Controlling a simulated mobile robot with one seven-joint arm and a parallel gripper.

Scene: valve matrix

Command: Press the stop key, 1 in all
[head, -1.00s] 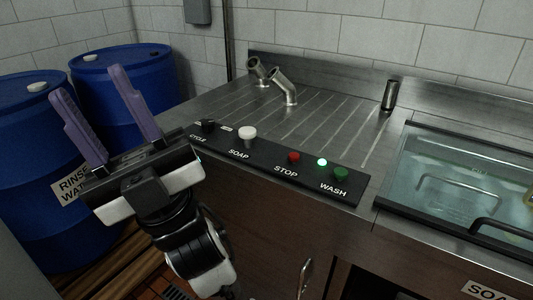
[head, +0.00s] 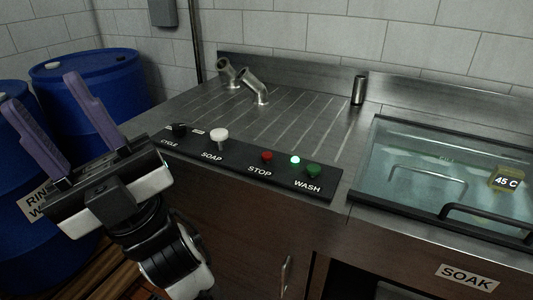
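The stop key (head: 267,157) is a small red button above the word STOP on the black control panel (head: 238,172) along the counter's front edge. To its right are a lit green lamp (head: 295,160) and the green WASH button (head: 313,170). To its left are the white SOAP knob (head: 219,136) and the black CYCLE knob (head: 179,130). My gripper (head: 48,108) is at the left, well apart from the panel. Its two purple fingers point up and stand wide apart with nothing between them.
Blue drums (head: 93,90) stand at the left behind my gripper. Two metal spouts (head: 254,86) and a small metal cylinder (head: 358,90) stand on the ribbed steel counter (head: 300,118). A glass-lidded soak tank (head: 420,175) with a black handle is at the right.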

